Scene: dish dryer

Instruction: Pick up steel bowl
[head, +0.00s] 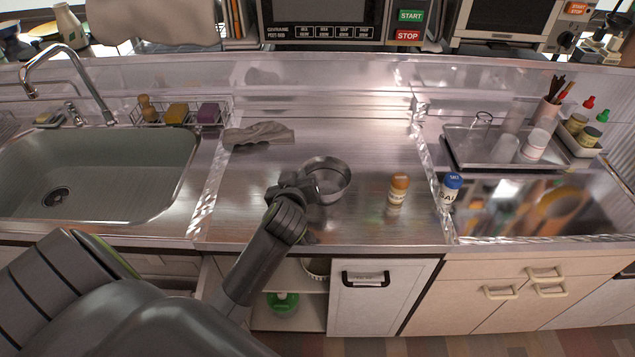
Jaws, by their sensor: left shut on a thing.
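The steel bowl (334,164) is a round, shiny metal bowl at the middle of the steel counter in the head view. My left gripper (307,186) is at the bowl's left side and is shut on its near-left wall. The fingertips are small and partly hidden by the gripper body. The bowl looks close to upright; I cannot tell whether it touches the counter. My right gripper is not in view.
An orange-capped bottle (398,190) and a blue-capped bottle (451,187) stand right of the bowl. A grey cloth (259,134) lies behind left. The sink (95,172) is at left, and a tray (470,158) with cups is at right.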

